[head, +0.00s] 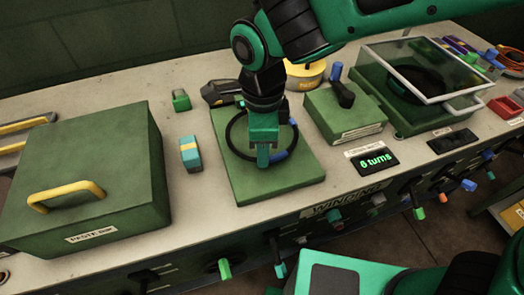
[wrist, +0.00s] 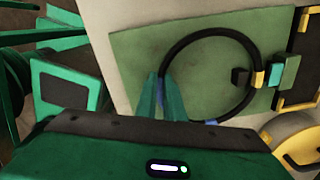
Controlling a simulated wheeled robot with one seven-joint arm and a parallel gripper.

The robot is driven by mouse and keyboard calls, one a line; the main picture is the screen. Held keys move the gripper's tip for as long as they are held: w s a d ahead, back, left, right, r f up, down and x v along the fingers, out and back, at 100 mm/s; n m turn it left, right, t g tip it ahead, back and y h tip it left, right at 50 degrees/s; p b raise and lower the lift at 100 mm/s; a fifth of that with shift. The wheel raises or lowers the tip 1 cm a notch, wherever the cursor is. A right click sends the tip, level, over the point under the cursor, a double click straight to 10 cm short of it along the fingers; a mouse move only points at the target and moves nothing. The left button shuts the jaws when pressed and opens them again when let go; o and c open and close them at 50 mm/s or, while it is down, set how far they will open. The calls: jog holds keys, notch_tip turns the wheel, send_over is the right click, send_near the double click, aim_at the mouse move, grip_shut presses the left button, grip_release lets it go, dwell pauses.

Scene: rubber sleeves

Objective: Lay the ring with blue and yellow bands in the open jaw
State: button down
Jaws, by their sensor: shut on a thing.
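The black ring (head: 229,128) has blue bands and shows over a green board (head: 300,180); a yellow band (wrist: 258,79) is visible on its far side in the wrist view. My gripper (head: 263,160) is shut on the ring's near side, beside a blue band. The fingers (wrist: 168,98) also show in the wrist view. A dark block (wrist: 240,77) and a teal block (wrist: 278,71) stand on either side of the yellow band, perhaps the jaw. I cannot tell whether the ring sits between them or above them. In the head view my arm hides that area.
A green crank unit (head: 345,112) and a clear-lidded machine (head: 385,105) stand right. A yellow round container (head: 305,75) is behind.

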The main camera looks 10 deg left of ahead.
jog(key=shift+f, duration=0.55)
jog(key=c, duration=1.9)
grip_release()
jog(key=shift+f, duration=0.1)
jog(key=shift+o, duration=0.2)
notch_tip(320, 180, up, 12)
jog(key=shift+s, duration=0.1)
